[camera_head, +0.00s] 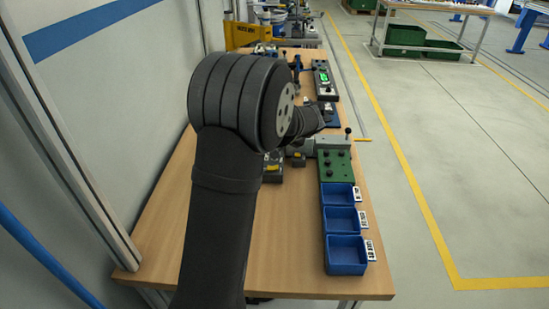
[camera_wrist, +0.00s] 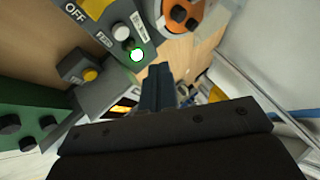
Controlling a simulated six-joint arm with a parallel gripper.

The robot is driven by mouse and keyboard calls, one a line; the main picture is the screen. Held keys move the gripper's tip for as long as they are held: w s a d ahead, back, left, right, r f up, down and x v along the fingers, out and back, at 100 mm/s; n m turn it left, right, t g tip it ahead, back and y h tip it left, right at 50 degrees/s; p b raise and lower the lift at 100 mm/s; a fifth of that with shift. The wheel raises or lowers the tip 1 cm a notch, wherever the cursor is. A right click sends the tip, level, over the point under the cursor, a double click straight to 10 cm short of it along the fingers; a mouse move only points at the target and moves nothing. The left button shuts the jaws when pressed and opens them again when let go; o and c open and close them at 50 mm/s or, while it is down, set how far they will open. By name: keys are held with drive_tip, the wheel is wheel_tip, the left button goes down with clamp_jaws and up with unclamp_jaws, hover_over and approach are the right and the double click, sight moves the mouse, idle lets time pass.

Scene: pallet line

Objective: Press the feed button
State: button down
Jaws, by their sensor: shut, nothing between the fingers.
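In the wrist view my gripper (camera_wrist: 158,72) is shut and empty, with its dark fingers pointing up the picture. Just left of the fingertips is a grey control panel (camera_wrist: 118,12) with small labels, one reading OFF. On it are a white round button (camera_wrist: 122,32) and a glowing green-white button (camera_wrist: 137,55). The glowing button is closest to the fingertips, and a gap shows between them. The other labels are too small to tell which button is feed. In the head view my arm hides most of the gripper.
A yellow button (camera_wrist: 90,75) sits on a grey box left of the fingers. An orange part (camera_wrist: 183,14) with black knobs is above. In the head view, a green plate (camera_head: 337,168) and blue bins (camera_head: 346,252) line the wooden bench's (camera_head: 290,255) right side.

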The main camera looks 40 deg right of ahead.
drive_tip(key=shift+f, duration=2.3)
drive_tip(key=shift+f, duration=0.15)
drive_tip(key=shift+f, duration=0.3)
drive_tip(key=shift+f, duration=0.45)
idle(0.7)
idle(0.4)
drive_tip(key=shift+r, duration=3.4)
drive_tip(key=shift+f, duration=0.1)
